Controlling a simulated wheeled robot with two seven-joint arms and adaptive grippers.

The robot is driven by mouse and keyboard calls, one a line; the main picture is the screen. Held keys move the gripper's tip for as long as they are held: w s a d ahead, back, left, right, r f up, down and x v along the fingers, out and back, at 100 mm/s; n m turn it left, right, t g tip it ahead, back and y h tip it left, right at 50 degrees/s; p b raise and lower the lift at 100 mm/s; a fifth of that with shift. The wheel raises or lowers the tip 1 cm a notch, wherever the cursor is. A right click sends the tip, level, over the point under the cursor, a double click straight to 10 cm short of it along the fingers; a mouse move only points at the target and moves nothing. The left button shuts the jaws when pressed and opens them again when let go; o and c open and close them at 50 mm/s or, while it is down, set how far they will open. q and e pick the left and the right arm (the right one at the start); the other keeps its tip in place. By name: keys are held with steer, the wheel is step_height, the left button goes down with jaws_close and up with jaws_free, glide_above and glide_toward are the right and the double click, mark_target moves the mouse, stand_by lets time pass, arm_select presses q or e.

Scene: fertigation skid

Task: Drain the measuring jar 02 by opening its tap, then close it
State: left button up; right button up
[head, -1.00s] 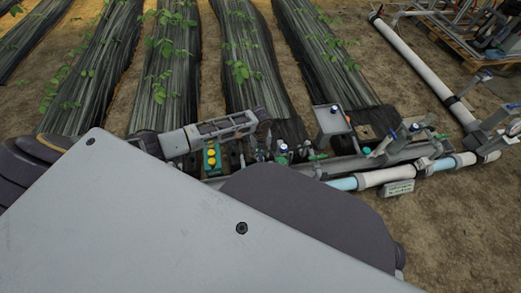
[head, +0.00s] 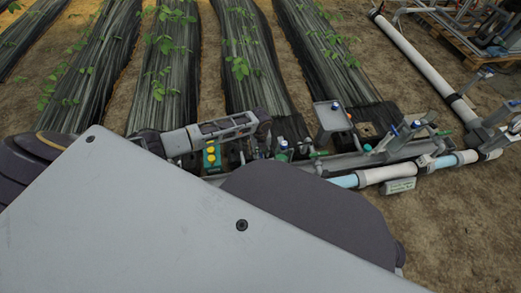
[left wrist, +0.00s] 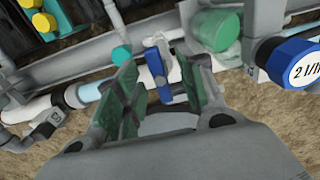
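My left gripper (left wrist: 162,78) is open in the left wrist view, its two green-padded fingers spread on either side of a small blue tap handle (left wrist: 156,70). The handle appears to lie between the fingertips, with no visible grip on it; exact depth is hard to tell. A green cylindrical vessel (left wrist: 215,28) stands just beyond the right finger. No number is readable on it, so I cannot tell whether it is measuring jar 02. In the head view my left gripper (head: 260,145) is small and partly hidden over the pipework. My right gripper is not in view.
A teal cap (left wrist: 121,55) is close beside the left finger. A green box with yellow buttons (head: 211,155) stands left of the gripper. A grey stand (head: 331,117) and pipes (head: 385,173) lie to the right.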

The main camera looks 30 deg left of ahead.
arm_select(q)
steer(key=shift+f+b, duration=0.35)
steer(key=shift+f, duration=0.45)
steer(key=shift+c, duration=0.3)
jaws_close()
